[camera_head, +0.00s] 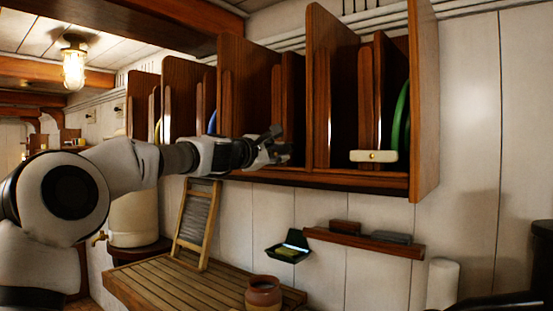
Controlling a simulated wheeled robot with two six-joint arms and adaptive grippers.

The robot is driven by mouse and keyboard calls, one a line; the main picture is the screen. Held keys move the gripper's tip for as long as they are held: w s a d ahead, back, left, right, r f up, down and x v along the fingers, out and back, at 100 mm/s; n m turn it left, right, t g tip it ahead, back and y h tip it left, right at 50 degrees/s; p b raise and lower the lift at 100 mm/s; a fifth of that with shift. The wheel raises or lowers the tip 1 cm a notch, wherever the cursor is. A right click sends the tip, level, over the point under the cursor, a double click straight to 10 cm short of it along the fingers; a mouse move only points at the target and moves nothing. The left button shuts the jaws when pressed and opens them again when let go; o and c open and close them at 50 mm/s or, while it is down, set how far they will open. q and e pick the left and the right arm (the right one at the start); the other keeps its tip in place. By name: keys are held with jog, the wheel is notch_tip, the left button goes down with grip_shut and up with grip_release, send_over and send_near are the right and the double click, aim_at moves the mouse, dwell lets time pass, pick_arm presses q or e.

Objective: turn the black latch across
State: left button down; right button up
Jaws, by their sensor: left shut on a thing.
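My left gripper (273,149) reaches in from the left to the front lower edge of the wooden plate rack (290,178). It is shut at the rack's middle slot, on what appears to be the black latch. The fingers cover the latch, and dark on dark I cannot make out its outline or which way it lies. A cream latch bar (373,156) with a small brass pivot lies level across the slot at the right. A green plate (401,115) stands on edge behind it. My right gripper is not in view.
Upright wooden dividers (331,90) stand close to my left gripper. Below are a slatted board (180,284), a washboard (196,225), a brown pot (263,292), a soap dish (289,247) and a wall shelf (364,243). Free air lies in front of the rack.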

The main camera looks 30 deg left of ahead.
pick_arm(q)
jog(key=m+b, duration=0.1)
jog(key=m, duration=0.2)
jog(key=shift+s+b, duration=0.1)
jog(key=shift+b, duration=0.3)
jog(key=shift+m+b, duration=0.45)
jog(key=shift+m, duration=0.65)
jog(key=shift+r, duration=0.15)
jog(key=c, duration=1)
grip_release()
jog(key=shift+o, duration=0.2)
jog(key=shift+w+f, duration=0.3)
jog(key=shift+f, duration=0.05)
jog(key=shift+s, duration=0.1)
